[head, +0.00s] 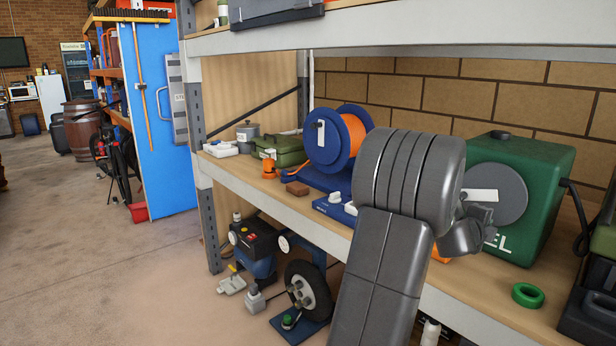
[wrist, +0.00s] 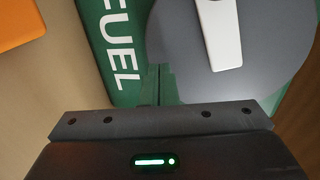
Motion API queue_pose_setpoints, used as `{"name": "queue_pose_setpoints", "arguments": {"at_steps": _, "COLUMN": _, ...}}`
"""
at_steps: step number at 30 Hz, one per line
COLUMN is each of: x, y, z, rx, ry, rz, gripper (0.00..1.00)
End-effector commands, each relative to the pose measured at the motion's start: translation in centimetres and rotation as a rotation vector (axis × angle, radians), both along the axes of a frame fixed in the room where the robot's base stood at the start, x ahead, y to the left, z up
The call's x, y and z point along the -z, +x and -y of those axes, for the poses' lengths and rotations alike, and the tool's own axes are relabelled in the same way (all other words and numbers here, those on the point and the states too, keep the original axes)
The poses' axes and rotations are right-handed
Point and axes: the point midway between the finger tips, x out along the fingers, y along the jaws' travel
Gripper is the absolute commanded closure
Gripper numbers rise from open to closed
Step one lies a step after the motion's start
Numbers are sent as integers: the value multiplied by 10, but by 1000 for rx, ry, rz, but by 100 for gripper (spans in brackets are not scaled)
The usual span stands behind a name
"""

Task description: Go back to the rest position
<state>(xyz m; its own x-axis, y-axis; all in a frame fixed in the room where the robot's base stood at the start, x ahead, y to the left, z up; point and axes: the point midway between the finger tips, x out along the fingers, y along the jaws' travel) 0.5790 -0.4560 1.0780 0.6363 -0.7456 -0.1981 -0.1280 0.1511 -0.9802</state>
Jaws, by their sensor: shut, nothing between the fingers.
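My arm reaches over the middle shelf (head: 420,258) in the head view, its thick grey links hiding part of the shelf and wall. My gripper shows as a dark bar (wrist: 160,124) across the wrist view, shut and empty. In the head view it is mostly hidden behind my arm. It is close in front of a green fuel container (head: 548,165) with a large grey disc on its face. The wrist view shows the container's white lettering and the disc (wrist: 270,45) with a pale bar; I cannot tell whether anything touches.
A blue reel with orange hose (head: 355,138), a green case (head: 285,150) and a green ring (head: 527,295) stand on this shelf. A white upper shelf edge (head: 400,38) runs overhead. A wheeled machine (head: 300,285) sits below. Open floor (head: 90,250) lies at left.

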Motion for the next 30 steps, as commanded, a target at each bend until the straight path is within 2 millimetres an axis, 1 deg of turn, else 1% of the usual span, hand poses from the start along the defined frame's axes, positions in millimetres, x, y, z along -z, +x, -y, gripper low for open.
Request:
{"name": "queue_pose_setpoints", "arguments": {"at_steps": 1, "x": 1, "y": -7, "z": 6, "rx": 3, "ry": -1, "rz": 0, "gripper": 100}}
{"name": "queue_pose_setpoints", "arguments": {"at_steps": 3, "x": -6, "y": -12, "z": 10, "rx": 2, "ry": -1, "rz": 0, "gripper": 100}}
{"name": "queue_pose_setpoints", "arguments": {"at_steps": 5, "x": -9, "y": -16, "z": 14, "rx": 2, "ry": -1, "rz": 0, "gripper": 100}}
{"name": "queue_pose_setpoints", "arguments": {"at_steps": 12, "x": -13, "y": -21, "z": 17, "rx": 0, "ry": 0, "rz": -1, "gripper": 100}}
{"name": "queue_pose_setpoints", "arguments": {"at_steps": 19, "x": -13, "y": -20, "z": 17, "rx": 0, "ry": -1, "rz": -1, "gripper": 100}}
{"name": "queue_pose_setpoints", "arguments": {"at_steps": 23, "x": -16, "y": -20, "z": 15, "rx": -6, "ry": -5, "rz": -2, "gripper": 100}}
{"name": "queue_pose_setpoints", "arguments": {"at_steps": 26, "x": -24, "y": -19, "z": 11, "rx": -16, "ry": -18, "rz": -2, "gripper": 100}}
{"name": "queue_pose_setpoints", "arguments": {"at_steps": 30, "x": -41, "y": -19, "z": 1, "rx": -40, "ry": -45, "rz": -5, "gripper": 100}}
